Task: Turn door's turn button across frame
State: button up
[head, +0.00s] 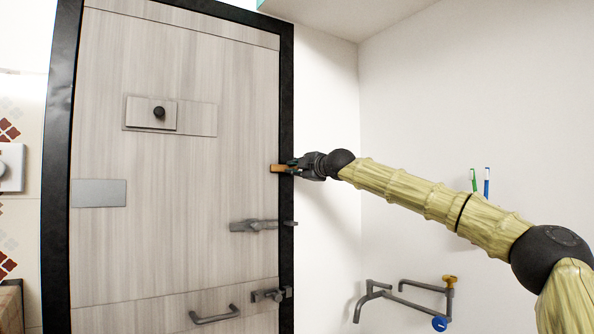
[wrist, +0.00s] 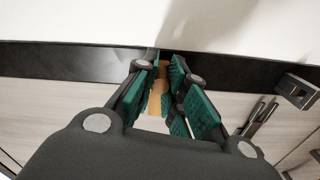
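The turn button (head: 277,168) is a small orange-brown wooden bar at the right edge of the pale wood door (head: 180,250). It lies about level, with its right end at the black door frame (head: 287,100). My gripper (head: 291,167) reaches it from the right, and its fingers hide part of the bar. In the wrist view the turn button (wrist: 157,92) lies between the green finger pads of my gripper (wrist: 164,78), with pads against both sides. The gripper looks shut on it.
Below on the door are a grey latch (head: 255,226), a second latch (head: 270,295) and a pull handle (head: 214,315). A knob on a plate (head: 158,112) sits higher up. Pipes with taps (head: 405,295) and toothbrushes (head: 481,181) are on the right wall.

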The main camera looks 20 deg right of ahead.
jog(key=shift+o, duration=0.5)
jog(key=shift+w+a, duration=0.1)
jog(key=shift+s, duration=0.25)
jog(key=s+d, duration=0.1)
jog(key=s, duration=1)
jog(key=shift+s+d, duration=0.25)
jog(key=shift+d, duration=0.1)
